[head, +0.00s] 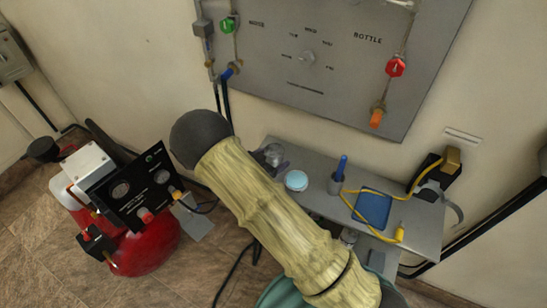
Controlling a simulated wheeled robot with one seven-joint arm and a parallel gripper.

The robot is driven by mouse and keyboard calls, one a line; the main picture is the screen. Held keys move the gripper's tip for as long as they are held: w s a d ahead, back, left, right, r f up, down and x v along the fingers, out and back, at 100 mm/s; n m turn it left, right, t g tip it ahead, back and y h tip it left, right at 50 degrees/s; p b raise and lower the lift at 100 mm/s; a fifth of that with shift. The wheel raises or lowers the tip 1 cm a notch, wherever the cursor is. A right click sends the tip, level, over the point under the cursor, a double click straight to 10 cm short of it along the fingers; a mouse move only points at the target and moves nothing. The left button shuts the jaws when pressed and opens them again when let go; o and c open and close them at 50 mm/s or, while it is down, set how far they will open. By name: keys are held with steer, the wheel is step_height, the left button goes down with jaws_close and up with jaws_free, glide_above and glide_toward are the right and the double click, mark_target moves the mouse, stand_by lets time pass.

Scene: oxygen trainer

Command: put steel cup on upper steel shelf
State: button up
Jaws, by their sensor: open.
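The upper steel shelf (318,214) is a grey ledge on the wall, at the right of the head view. My arm crosses the middle of the view and hides the left front of the shelf. My gripper is not in view.
A red compressor (145,247) stands at left. A grey panel (330,80) hangs above.

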steer(key=v, duration=1.1)
steer(key=shift+b, duration=0.35)
steer(key=shift+w, duration=0.2)
stand_by(0.6)
steer(key=shift+s, duration=0.1)
steer(key=shift+s+d, duration=0.1)
steer(key=shift+s, duration=0.1)
stand_by(0.7)
